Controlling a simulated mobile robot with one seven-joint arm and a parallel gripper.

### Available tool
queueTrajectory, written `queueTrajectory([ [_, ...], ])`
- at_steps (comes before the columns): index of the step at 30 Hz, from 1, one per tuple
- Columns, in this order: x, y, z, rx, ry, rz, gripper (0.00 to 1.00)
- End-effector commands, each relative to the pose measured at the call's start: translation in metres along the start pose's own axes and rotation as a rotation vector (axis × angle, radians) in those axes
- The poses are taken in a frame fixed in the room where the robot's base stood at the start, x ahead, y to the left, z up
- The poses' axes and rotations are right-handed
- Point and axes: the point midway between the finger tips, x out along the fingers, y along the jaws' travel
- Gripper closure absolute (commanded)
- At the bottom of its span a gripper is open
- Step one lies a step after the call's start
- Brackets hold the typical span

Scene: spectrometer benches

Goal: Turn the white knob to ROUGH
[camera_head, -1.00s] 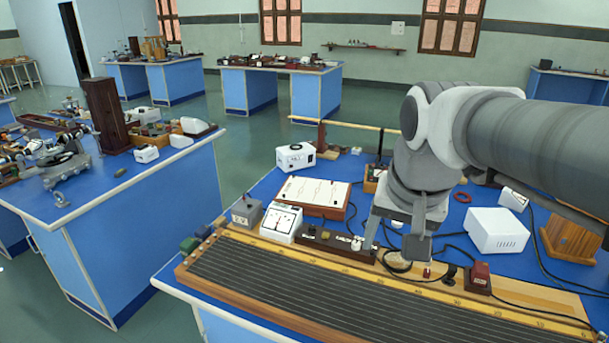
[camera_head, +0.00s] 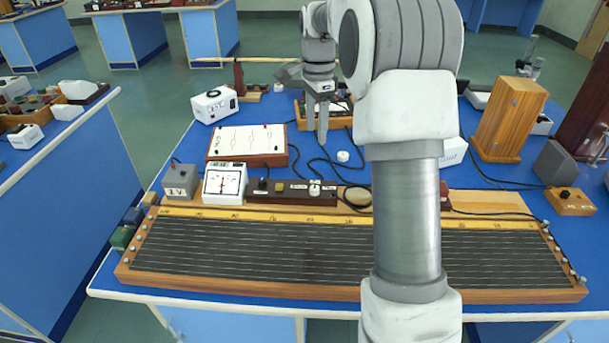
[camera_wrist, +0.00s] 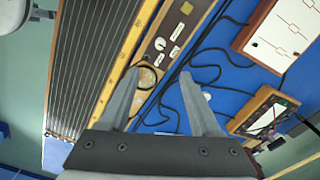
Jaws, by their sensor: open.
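The white knob (camera_head: 315,188) stands on the dark brown strip box (camera_head: 290,199) behind the ruled wire board. Small pale labels lie on either side of it, too small to read. In the wrist view the knob (camera_wrist: 160,43) shows on the strip box, beyond my fingertips and roughly between their lines. My gripper (camera_head: 316,138) is open and empty, pointing down behind the strip box in the head view. Both its fingers (camera_wrist: 160,73) show apart in the wrist view. It does not touch the knob.
The wire board (camera_head: 300,252) fills the bench front. A white meter (camera_head: 223,184) and grey box (camera_head: 181,182) stand left of the strip box. A white-topped box (camera_head: 246,142) lies behind. Black cables and a small white round piece (camera_head: 343,156) lie near my gripper.

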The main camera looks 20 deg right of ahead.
Motion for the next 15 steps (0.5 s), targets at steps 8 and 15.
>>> queueTrajectory([
  [8,0.031,-0.001,-0.002,0.014,-0.003,0.008,0.36],
  [15,0.083,-0.001,-0.002,0.013,-0.003,0.008,0.36],
])
